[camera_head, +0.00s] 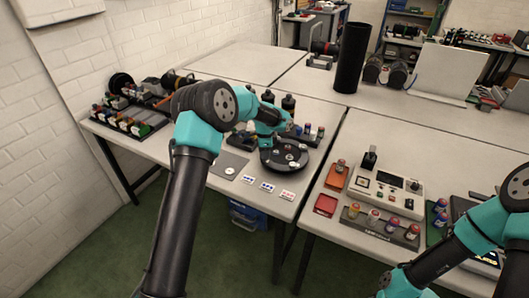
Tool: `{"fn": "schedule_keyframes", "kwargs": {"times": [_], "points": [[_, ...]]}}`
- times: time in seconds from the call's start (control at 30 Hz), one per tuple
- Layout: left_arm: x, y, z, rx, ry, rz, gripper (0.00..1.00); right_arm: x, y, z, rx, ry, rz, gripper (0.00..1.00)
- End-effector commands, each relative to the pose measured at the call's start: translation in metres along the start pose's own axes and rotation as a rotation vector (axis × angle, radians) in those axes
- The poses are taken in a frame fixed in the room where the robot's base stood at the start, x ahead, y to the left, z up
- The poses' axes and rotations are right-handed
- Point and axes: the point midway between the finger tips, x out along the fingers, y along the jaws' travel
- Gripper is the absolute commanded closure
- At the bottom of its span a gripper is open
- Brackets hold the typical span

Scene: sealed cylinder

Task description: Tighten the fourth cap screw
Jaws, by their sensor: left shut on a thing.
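A round black flanged part (284,158) with small light spots on its top lies on the left table, near its right edge. The cap screws are too small to tell apart. My left arm reaches over the table from the left, and its gripper (284,138) is at the back left of the round part, above or beside it. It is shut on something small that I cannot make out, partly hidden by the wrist. My right arm comes in at the lower right, and its gripper is outside the picture.
Small cards (267,186) lie along the left table's front edge. Dark bottles (288,104) stand behind the round part. A tall black cylinder (351,58) stands on the back table. A beige device (387,190) and a rack of small jars (380,226) occupy the right table.

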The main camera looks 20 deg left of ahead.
Motion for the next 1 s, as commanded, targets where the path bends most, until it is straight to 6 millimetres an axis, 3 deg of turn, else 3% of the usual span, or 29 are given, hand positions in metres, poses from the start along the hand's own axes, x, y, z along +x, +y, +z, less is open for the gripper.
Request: {"fn": "schedule_keyframes", "kwargs": {"times": [0.4, 1.0], "points": [[-0.0043, -0.0021, -0.0007, 0.311, 0.002, -0.009, 0.95, 0.0000, 0.0000, 0.0000, 0.000, 0.000, 0.000, 0.57], [-0.0043, -0.0021, -0.0006, 0.396, 0.001, -0.009, 0.95, 0.0000, 0.0000, 0.0000, 0.000, 0.000, 0.000, 0.57]]}}
